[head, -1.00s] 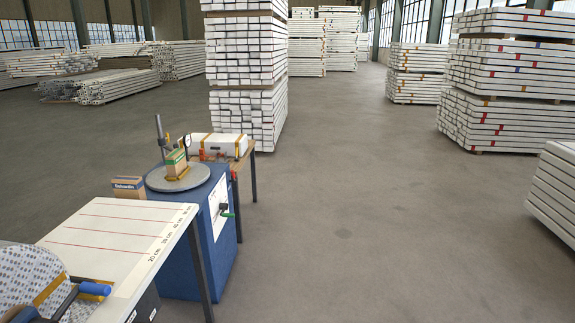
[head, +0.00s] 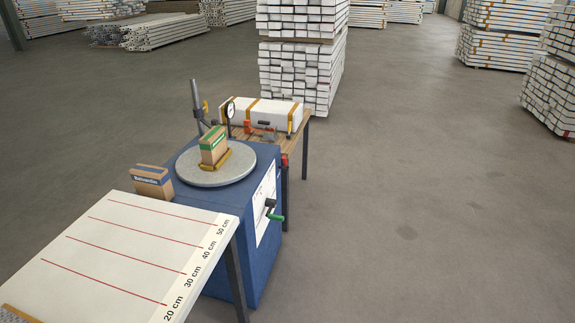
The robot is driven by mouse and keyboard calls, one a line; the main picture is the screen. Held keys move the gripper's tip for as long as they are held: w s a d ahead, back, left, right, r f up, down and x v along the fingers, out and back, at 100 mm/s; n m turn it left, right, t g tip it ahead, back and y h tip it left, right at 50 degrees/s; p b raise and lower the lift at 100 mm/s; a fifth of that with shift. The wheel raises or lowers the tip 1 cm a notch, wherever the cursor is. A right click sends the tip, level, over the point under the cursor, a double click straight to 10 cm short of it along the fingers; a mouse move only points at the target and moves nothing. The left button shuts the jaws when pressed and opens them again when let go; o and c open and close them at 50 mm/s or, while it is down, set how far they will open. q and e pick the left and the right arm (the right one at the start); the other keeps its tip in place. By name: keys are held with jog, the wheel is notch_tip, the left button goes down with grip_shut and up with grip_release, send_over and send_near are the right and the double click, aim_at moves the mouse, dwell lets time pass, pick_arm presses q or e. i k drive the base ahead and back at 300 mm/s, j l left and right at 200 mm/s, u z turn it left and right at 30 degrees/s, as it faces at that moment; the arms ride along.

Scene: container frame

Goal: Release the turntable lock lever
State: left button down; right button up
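A round grey turntable (head: 212,178) sits on top of a blue cabinet (head: 262,270) left of the picture's middle. A lever with a green grip (head: 276,217) sticks out from a white panel (head: 263,208) on the cabinet's right side. A dark part (head: 270,203) sits just above the green grip. No label on the lever is readable. A tan and green box (head: 213,145) stands on the turntable in a yellow holder (head: 216,162). Neither of my grippers shows in the head view.
A white table (head: 120,240) with red lines and centimetre marks stands in front. A brown box (head: 152,182) is left of the turntable. A wooden bench (head: 300,125) with a white wrapped bundle (head: 275,112) stands behind. The floor (head: 400,220) to the right is clear.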

aim_at(285, 168)
jog(key=i+l+u, duration=0.1)
jog(key=i+l, duration=0.5)
jog(key=i, duration=0.3)
jog(key=i+l, duration=0.7)
jog(key=i, duration=0.25)
jog(key=i+l+u, duration=0.15)
jog(key=i+l, duration=0.55)
jog(key=i, duration=0.2)
